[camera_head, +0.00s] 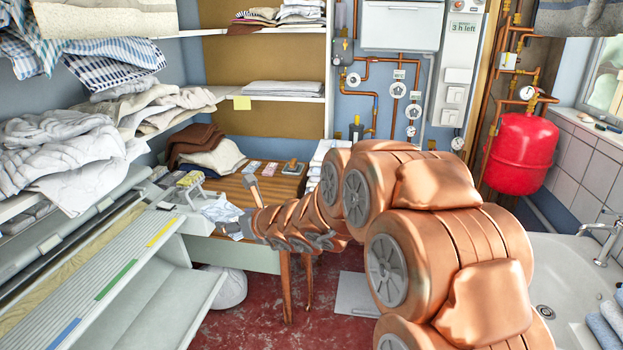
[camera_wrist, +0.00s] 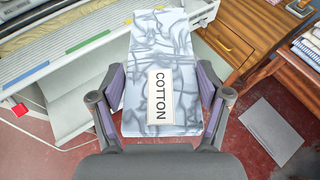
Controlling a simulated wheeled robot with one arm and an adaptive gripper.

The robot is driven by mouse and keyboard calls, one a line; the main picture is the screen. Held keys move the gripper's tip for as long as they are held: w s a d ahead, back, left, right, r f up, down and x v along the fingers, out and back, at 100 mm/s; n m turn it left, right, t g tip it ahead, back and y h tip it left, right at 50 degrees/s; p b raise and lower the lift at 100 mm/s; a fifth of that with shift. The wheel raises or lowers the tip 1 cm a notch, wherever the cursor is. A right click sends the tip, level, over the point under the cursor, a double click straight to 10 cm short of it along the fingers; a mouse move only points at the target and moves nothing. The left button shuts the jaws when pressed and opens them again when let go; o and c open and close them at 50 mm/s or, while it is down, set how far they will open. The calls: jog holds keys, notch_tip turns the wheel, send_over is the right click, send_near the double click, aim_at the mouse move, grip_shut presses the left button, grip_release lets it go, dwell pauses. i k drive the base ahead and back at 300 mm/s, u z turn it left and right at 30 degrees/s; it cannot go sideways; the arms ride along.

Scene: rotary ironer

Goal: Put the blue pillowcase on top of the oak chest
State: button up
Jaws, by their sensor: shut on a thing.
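My gripper (camera_wrist: 162,88) is shut on a folded pale blue-grey cloth with a marbled pattern and a COTTON label, which I take to be the blue pillowcase (camera_wrist: 160,45). The dark fingers sit at its two sides. In the head view the pillowcase (camera_head: 220,208) shows at the end of my arm, and my gripper (camera_head: 243,224) is small there and partly hidden. The wooden chest, seemingly the oak chest (camera_head: 270,184), stands behind it against the back wall. Its front with a drawer pull (camera_wrist: 222,44) shows right of the pillowcase in the wrist view, apart from it.
The ironer (camera_head: 110,265) with coloured strips fills the left. Brown and cream cloths (camera_head: 210,155) and small items occupy part of the chest's top. Linen shelves (camera_head: 285,95) hang above. A red tank (camera_head: 520,152) and a sink (camera_head: 560,285) are at right. A grey floor plate (camera_wrist: 272,130) lies on red floor.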

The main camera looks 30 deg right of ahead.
aim_at(270, 195)
jog(key=z, duration=0.2)
jog(key=i, duration=1.75)
jog(key=u, duration=0.7)
